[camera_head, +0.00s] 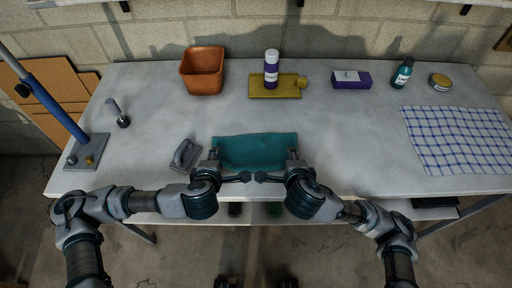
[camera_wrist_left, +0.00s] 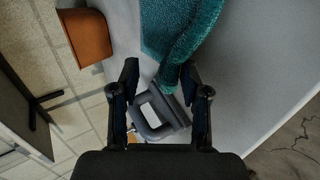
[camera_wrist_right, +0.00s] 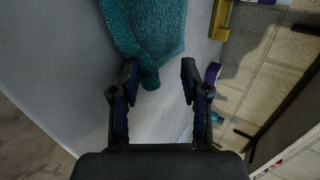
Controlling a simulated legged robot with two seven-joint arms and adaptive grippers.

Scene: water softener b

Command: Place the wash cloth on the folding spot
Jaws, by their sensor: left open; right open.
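The teal wash cloth (camera_head: 255,151) lies spread near the front edge of the table, with a slightly rumpled outline. It also shows in the left wrist view (camera_wrist_left: 180,30) and the right wrist view (camera_wrist_right: 148,28). My left gripper (camera_head: 230,167) is open at the cloth's left end; a rolled-looking cloth corner lies near its fingertips. My right gripper (camera_head: 278,167) is open at the right end, with a cloth corner between its fingertips. No marked folding spot can be told for sure; a blue-and-white checked cloth (camera_head: 460,140) lies flat at the right.
A grey brush-like tool (camera_head: 185,155) lies left of the cloth. Behind stand a terracotta pot (camera_head: 202,71), a purple-white bottle (camera_head: 271,69) on a yellow board (camera_head: 288,91), a purple box (camera_head: 351,79), a teal bottle (camera_head: 403,73) and a jar (camera_head: 440,81). The table between wash cloth and checked cloth is clear.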

